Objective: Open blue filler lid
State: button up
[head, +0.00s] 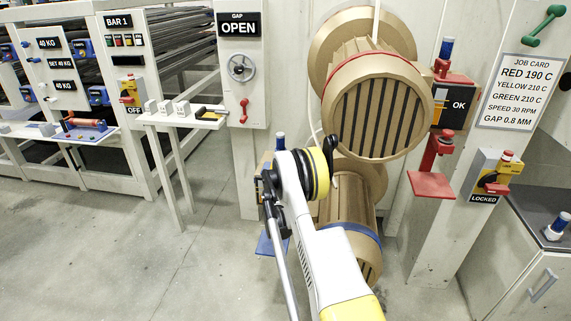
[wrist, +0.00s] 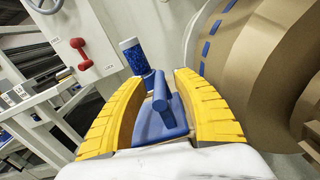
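The blue filler lid (wrist: 165,125) shows in the wrist view, with a round blue handle bar (wrist: 161,92) sticking up from it. My gripper (wrist: 160,95) has its two yellow ribbed fingers on either side of the handle, spread apart. A gap shows between the handle and each finger, so I see no grip on it. The lid looks shut, though its lower part is hidden by my gripper's white body. In the head view my arm hides the lid and my fingertips.
A blue-speckled canister (wrist: 133,56) stands just beyond the lid. A tan roller (wrist: 245,70) is close on the right. A red handle (wrist: 81,54) is on the panel to the left. In the head view a blue tray (head: 266,245) sits below; open floor (head: 130,250) lies left.

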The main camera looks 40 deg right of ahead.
grip_shut()
dwell(0.3)
jog(key=shift+w+a+r+n, duration=0.25)
jog(key=shift+w+r+n, duration=0.05)
jog(key=shift+r+n, duration=0.35)
jog(key=shift+w+a+r+n, duration=0.25)
jog(key=shift+r+n, duration=0.25)
jog(key=shift+n, duration=0.25)
jog(key=w+a+r+n, duration=0.1)
jog(key=n, duration=0.1)
jog(key=w+a+r+n, duration=0.1)
jog(key=n, duration=0.1)
jog(key=w+a+r+n, duration=0.1)
jog(key=n, duration=0.1)
jog(key=shift+w+a+r+p, duration=0.1)
jog(key=shift+w+r+p, duration=0.1)
jog(key=shift+w+p, duration=0.15)
jog(key=w+a+n, duration=0.2)
jog(key=w+a, duration=0.2)
jog(key=w, duration=0.1)
jog(key=shift+b, duration=0.35)
jog(key=shift+a+r, duration=0.1)
